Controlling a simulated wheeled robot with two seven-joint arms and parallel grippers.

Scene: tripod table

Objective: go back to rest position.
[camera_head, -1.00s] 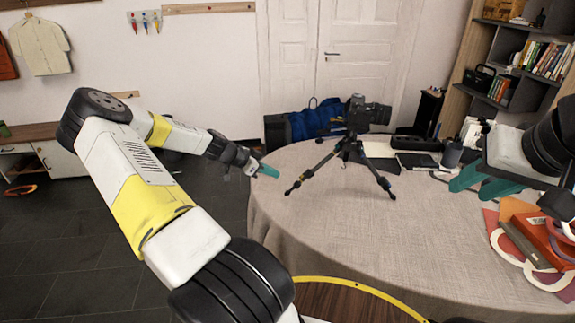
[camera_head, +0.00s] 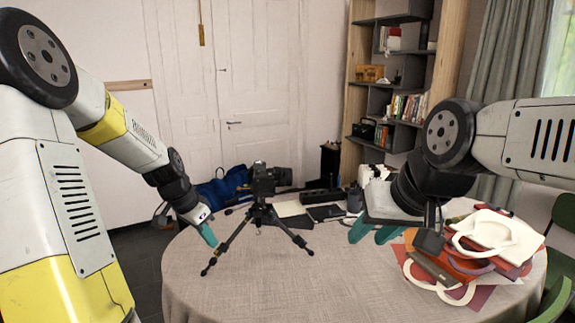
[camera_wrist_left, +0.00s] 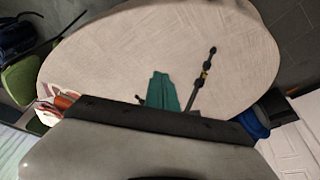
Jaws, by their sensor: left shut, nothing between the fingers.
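My left gripper (camera_head: 208,236) hangs at the table's left edge, its teal fingers closed together and empty. In the left wrist view its fingers (camera_wrist_left: 161,92) are over the tablecloth, with a dark tripod leg beside them. The black tripod (camera_head: 258,216) stands upright on the round table (camera_head: 330,285) with a camera (camera_head: 266,179) on top. My left gripper is left of the tripod and looks apart from it. My right gripper (camera_head: 370,240) is over the right half of the table, its two teal fingers spread with nothing seen between them.
Colourful bags or folders (camera_head: 455,258) with pale handles are piled at the table's right. A black cup (camera_head: 354,199), a notebook (camera_head: 326,212) and other dark items stand at the back. Shelves (camera_head: 392,100) are behind, green chairs (camera_head: 560,240) at right. The front cloth is clear.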

